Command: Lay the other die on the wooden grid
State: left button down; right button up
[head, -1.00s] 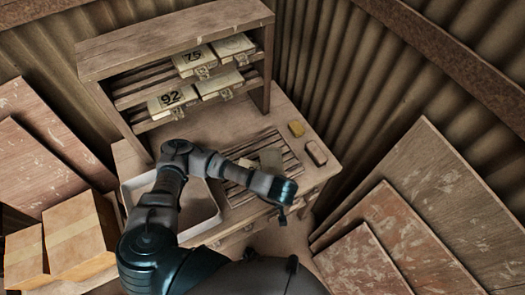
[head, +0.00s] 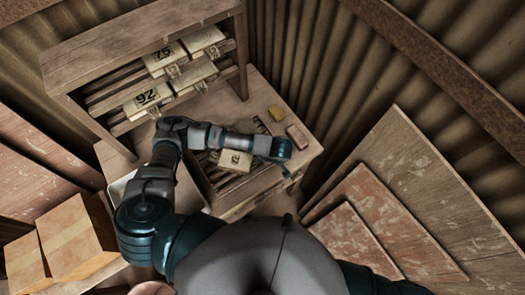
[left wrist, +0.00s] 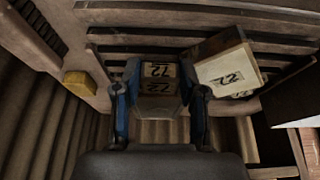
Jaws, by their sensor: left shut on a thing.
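The wooden grid (head: 205,180) lies on the bench, partly hidden by my left arm. One pale die (head: 235,160) with a dark number rests on its slats. In the left wrist view this die (left wrist: 226,76) reads 72, lies tilted in the picture, and shows a brown side. My left gripper (head: 287,172) is above the grid's right part. Whether the held die touches the slats is unclear. My right gripper is out of view.
A wooden shelf (head: 140,38) at the back left holds several numbered dies. A yellow block (head: 277,114) and a pinkish block (head: 298,136) lie on the bench right of the grid. A pale tray (head: 118,188) is left, mostly behind my arm. Boards lean at right.

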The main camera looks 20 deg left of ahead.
pick_arm(q)
jog(key=shift+w+d, duration=0.1)
jog(key=shift+w, duration=0.7)
jog(key=shift+d+f, duration=0.1)
jog(key=shift+f, duration=0.1)
jog(key=x, duration=0.1)
jog(key=p+x, duration=0.1)
jog(key=x, duration=0.1)
jog(key=shift+s+f, duration=0.15)
jog(key=shift+s, duration=0.2)
jog(key=shift+a, duration=0.25)
jog(key=c, duration=0.9)
grip_release()
jog(key=shift+f, duration=0.1)
jog(key=shift+d, duration=0.45)
jog(key=b+v, duration=0.1)
jog(key=v, duration=1.1)
jog(key=shift+a+b, duration=0.1)
jog(key=shift+b, duration=0.25)
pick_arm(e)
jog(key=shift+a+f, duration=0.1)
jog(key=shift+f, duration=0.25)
